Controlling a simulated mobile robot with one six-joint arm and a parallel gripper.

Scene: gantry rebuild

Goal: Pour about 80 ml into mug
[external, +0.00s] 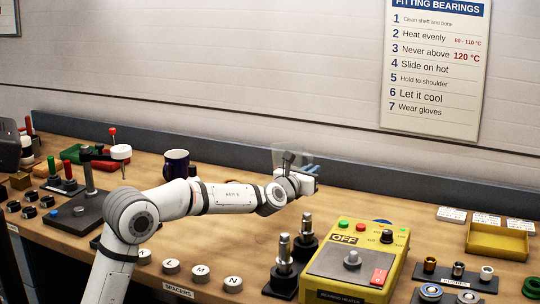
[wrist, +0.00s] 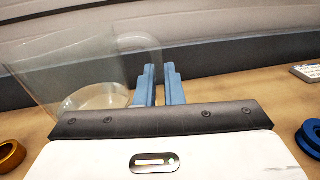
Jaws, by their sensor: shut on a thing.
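A dark blue mug (external: 175,163) stands at the back of the bench, left of my gripper, with its opening up. My gripper (external: 311,168) is over the back of the bench, right of the mug and well apart from it. In the wrist view its two blue fingers (wrist: 160,86) are closed on the handle of a clear jug (wrist: 75,60). The jug shows faintly in the external view (external: 286,154), just left of the fingers. I cannot tell how much liquid is in it. The mug is out of the wrist view.
A yellow bearing heater (external: 350,262) and dark stands with metal shafts (external: 284,262) are in front of my gripper. A yellow tray (external: 497,241) is at right. A dark press with a post (external: 90,180) stands left of the mug. The back ledge (external: 230,150) runs behind.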

